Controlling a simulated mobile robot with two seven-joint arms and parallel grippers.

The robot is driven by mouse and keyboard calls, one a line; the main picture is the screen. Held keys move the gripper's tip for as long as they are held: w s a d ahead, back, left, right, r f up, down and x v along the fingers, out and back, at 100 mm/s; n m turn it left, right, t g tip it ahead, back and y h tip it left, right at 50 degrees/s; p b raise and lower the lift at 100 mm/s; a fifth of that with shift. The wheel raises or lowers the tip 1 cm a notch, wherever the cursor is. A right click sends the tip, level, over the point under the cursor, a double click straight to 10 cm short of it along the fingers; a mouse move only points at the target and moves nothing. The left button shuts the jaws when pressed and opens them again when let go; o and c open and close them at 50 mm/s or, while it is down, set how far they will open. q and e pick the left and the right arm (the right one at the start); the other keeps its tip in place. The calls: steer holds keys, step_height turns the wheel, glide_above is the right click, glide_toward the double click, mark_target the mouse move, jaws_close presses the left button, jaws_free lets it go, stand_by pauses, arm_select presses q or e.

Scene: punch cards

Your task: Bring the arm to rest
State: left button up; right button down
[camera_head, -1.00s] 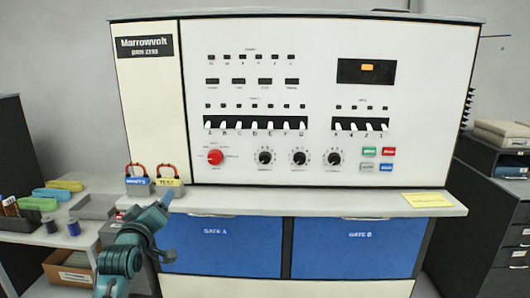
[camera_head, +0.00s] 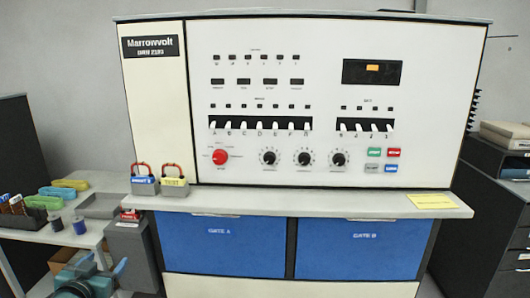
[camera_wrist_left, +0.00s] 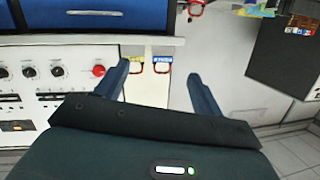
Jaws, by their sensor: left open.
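My left gripper (camera_head: 104,264) is low at the left edge of the head view, in front of the side table and below the console's ledge. Part of its arm is cut off by the bottom edge. In the left wrist view the left gripper (camera_wrist_left: 158,72) has its two blue fingers spread wide with nothing held between them. Two red-shackled padlocks, one with a blue label (camera_head: 143,180) and one with a yellow label (camera_head: 173,183), stand on the ledge, apart from the gripper. They show upside down beyond the fingers in the wrist view. My right gripper is not in view.
The Marrowvolt console (camera_head: 220,50) fills the middle, with switches, knobs and two blue gate panels (camera_head: 357,249) below. A yellow note (camera_head: 432,201) lies on the ledge's right end. Dark cabinets stand right.

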arm_select(q)
steer(key=s+d+f+m+g+h, duration=0.15)
steer(key=s+d+f, duration=0.25)
steer(key=s+f, duration=0.4)
steer(key=s+d+f+m+g+h, duration=0.1)
steer(key=s+d+f+m+g, duration=0.2)
steer(key=s+d+f, duration=0.55)
steer(key=s+d+f+m+g+h, duration=0.1)
steer(key=s+f+m+g+h, duration=0.15)
steer(key=s+f, duration=0.65)
steer(key=s+d+r+n+t, duration=0.1)
steer(key=d+r+n, duration=0.3)
steer(key=d, duration=0.6)
steer(key=shift+d+r+n+y, duration=0.2)
steer(key=shift+n+y, duration=0.1)
steer(key=shift+n, duration=0.3)
steer(key=shift+s, duration=0.1)
